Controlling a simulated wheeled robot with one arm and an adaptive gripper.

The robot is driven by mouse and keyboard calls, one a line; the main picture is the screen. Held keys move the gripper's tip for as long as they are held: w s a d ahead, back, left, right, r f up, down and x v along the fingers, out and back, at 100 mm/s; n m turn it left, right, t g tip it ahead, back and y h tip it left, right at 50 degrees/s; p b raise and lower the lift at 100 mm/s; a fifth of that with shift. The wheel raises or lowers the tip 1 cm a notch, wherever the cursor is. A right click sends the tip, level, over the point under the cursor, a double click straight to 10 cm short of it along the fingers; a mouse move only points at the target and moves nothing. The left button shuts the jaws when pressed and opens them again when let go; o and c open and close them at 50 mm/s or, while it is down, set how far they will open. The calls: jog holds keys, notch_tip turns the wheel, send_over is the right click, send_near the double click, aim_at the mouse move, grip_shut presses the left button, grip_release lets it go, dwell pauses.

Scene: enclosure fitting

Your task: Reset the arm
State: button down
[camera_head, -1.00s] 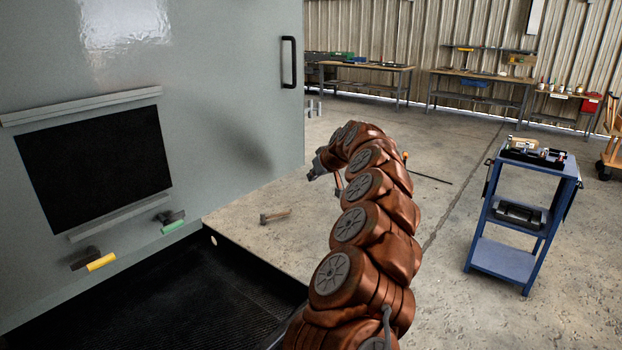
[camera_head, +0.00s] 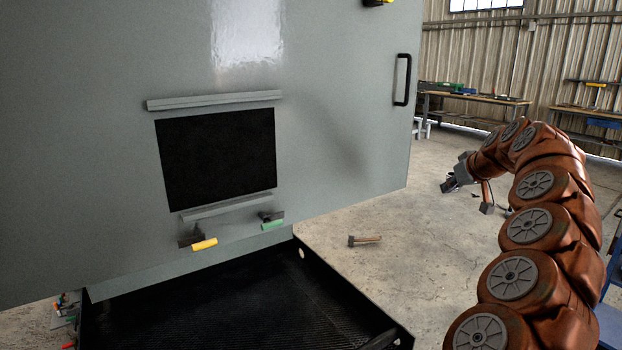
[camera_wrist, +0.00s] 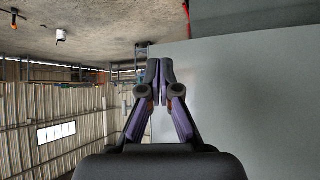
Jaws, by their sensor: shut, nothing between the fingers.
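My arm, with brown-orange links, rises at the right of the head view and bends over toward the left. My gripper (camera_head: 450,186) hangs at its end, right of the grey enclosure panel (camera_head: 340,130) and apart from it. In the wrist view my gripper (camera_wrist: 160,64) is shut with its fingers together and nothing between them. The pale panel (camera_wrist: 245,90) fills the right of that view, behind the fingers. The panel has a black rectangular opening or plate (camera_head: 217,160) between two grey rails, and a black handle (camera_head: 402,80) near its right edge.
A yellow-handled tool (camera_head: 203,244) and a green-handled tool (camera_head: 271,224) are at the panel's lower part. A black tray (camera_head: 250,300) lies below. A hammer (camera_head: 364,240) is on the concrete floor. Workbenches (camera_head: 485,98) stand at the back wall.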

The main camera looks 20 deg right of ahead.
jog(key=shift+a, duration=0.1)
jog(key=a+r+n+g+y+p, duration=0.15)
jog(key=a+n+y, duration=0.25)
jog(key=a, duration=2.3)
jog(key=s+a+f+g, duration=0.2)
jog(key=s+a+g, duration=0.1)
jog(key=s+a, duration=0.55)
jog(key=s+a+f+g, duration=0.3)
jog(key=s+a+f, duration=0.4)
jog(key=s, duration=0.4)
jog(key=s+f+m+g+h, duration=0.1)
jog(key=s+f, duration=0.2)
jog(key=s, duration=0.3)
jog(key=s+f+g+h+p, duration=0.1)
jog(key=s+f, duration=0.2)
jog(key=s, duration=0.4)
jog(key=s+f+m+g, duration=0.1)
jog(key=s+f+g, duration=0.1)
jog(key=s, duration=0.5)
jog(key=shift+a+f+m+h, duration=0.3)
jog(key=shift+f+h, duration=0.1)
jog(key=shift+f, duration=0.25)
